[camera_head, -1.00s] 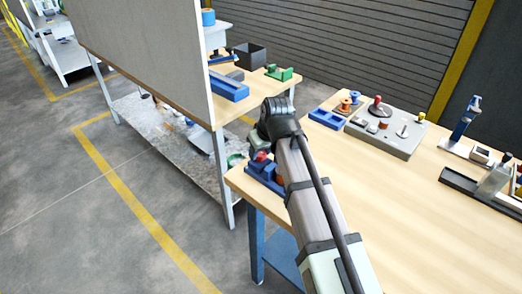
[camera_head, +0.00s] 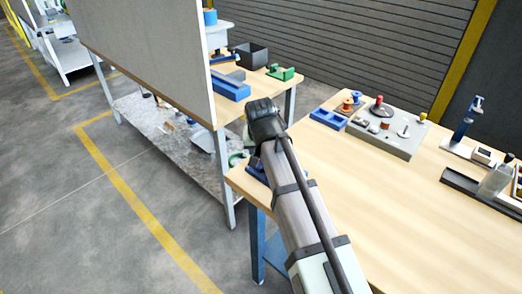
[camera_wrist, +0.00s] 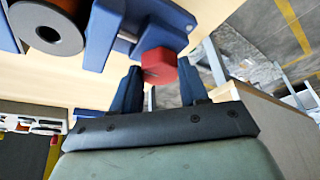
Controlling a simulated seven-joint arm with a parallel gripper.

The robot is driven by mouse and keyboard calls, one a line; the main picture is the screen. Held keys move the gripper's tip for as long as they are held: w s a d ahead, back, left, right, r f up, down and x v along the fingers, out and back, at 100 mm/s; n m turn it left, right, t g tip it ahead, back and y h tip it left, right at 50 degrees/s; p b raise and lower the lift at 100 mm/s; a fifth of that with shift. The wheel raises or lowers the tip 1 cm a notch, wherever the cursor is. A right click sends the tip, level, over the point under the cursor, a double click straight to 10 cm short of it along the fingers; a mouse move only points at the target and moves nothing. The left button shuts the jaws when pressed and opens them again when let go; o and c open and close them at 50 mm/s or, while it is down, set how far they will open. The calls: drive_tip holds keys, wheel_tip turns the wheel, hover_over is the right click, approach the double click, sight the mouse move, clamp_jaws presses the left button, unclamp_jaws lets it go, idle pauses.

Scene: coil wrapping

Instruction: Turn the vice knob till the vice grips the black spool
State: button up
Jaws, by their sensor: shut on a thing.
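The blue vice (camera_wrist: 105,35) fills the upper left of the wrist view. The red vice knob (camera_wrist: 158,66) is at the end of the vice. My gripper (camera_wrist: 160,78) is shut on the knob, one dark finger on each side. In the head view, only a bit of the blue vice (camera_head: 256,173) shows at the table's left corner; my arm hides the knob and spool.
The wooden table (camera_head: 390,220) is clear in its middle. A grey board with knobs (camera_head: 395,142), a blue tray (camera_head: 327,119) and a blue stand (camera_head: 462,129) are towards its back. A second bench (camera_head: 262,85) is behind on the left.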

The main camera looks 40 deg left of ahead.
idle(0.3)
drive_tip(key=o, duration=0.8)
drive_tip(key=v, duration=1.4)
drive_tip(key=shift+f, duration=0.15)
